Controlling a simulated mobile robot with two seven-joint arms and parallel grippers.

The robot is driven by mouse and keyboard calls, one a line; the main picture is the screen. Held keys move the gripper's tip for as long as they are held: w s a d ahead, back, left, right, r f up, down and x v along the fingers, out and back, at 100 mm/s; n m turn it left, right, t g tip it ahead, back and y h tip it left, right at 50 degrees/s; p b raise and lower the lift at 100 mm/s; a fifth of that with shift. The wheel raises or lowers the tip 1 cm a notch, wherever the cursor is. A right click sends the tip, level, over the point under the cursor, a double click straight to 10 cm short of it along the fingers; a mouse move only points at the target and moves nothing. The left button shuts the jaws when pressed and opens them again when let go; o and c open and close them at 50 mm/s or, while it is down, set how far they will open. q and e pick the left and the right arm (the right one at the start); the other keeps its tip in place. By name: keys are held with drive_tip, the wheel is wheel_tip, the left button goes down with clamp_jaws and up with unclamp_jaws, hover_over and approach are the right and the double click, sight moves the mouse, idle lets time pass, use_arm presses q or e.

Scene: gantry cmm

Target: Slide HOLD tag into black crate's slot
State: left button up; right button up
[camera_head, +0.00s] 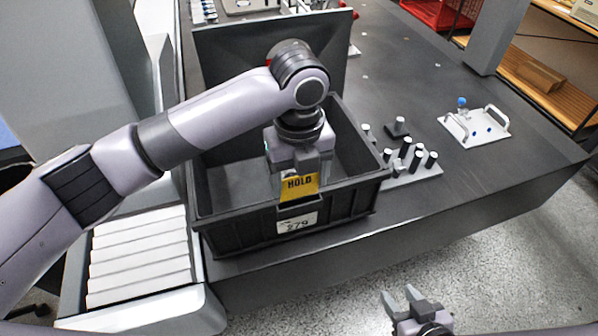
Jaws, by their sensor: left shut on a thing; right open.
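The black crate (235,237) stands on the dark table, with a white label (297,224) reading 279 on its front wall. The yellow HOLD tag (300,186) is upright at the crate's front wall, just above the label. My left gripper (300,174) is shut on the tag from above. The tag's lower edge is at a dark holder (299,204) on the front wall; I cannot tell whether it is inside the slot. My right gripper (402,301) is open and empty, low in front of the table, away from the crate.
A block with several upright pegs (412,165) stands close to the crate's right side. A white plate with handles (475,126) lies further right. A dark panel (225,62) rises behind the crate. A white slatted unit (140,255) is at the left.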

sight(299, 191)
idle(0.7)
use_arm(q)
drive_tip(key=shift+f+p, duration=0.15)
drive_tip(key=shift+p, duration=0.35)
drive_tip(key=shift+f, duration=0.75)
idle(0.5)
drive_tip(key=shift+f, duration=0.3)
drive_tip(key=shift+f, duration=0.35)
idle(0.3)
drive_tip(key=shift+f, duration=0.3)
